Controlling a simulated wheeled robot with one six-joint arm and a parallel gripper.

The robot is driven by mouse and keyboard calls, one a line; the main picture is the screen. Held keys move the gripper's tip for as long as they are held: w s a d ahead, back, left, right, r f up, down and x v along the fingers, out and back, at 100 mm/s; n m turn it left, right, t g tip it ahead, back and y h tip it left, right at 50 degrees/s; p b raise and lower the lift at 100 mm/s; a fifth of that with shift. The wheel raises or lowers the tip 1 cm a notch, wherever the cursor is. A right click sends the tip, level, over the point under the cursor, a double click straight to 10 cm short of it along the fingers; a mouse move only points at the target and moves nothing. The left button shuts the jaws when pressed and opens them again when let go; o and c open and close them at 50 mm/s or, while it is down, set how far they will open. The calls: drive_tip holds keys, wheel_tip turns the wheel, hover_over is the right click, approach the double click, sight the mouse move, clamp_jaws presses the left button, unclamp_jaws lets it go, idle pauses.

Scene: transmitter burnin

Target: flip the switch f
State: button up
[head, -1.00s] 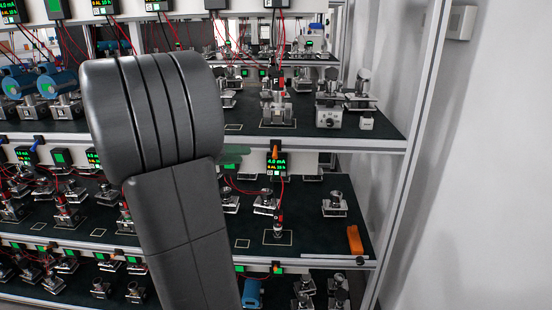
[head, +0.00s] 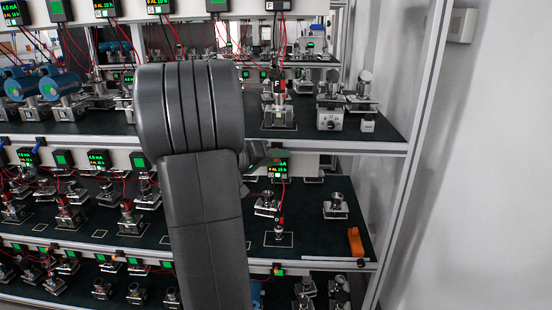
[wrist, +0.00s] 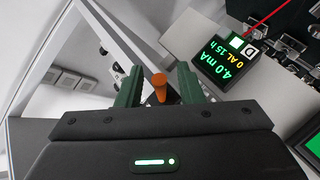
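In the wrist view an orange switch lever (wrist: 159,86) stands between the two green fingers of my gripper (wrist: 160,80). The fingers are open, with a gap on each side of the lever. The display box (wrist: 222,54) beside it reads 4.0 mA and carries a small letter that looks like D. In the head view my gripper (head: 262,158) is partly hidden by my arm, just left of that box (head: 278,168) on the middle shelf. A transmitter with an F tag (head: 277,86) stands on the upper shelf, below a box at the top (head: 278,5). I cannot make out its switch.
Shelves of transmitters, red wires and display boxes fill the left and middle. An orange object (head: 355,242) lies at the middle shelf's right end. A metal rack post (head: 402,160) and a bare white wall (head: 480,180) are at the right.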

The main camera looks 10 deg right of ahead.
clamp_jaws()
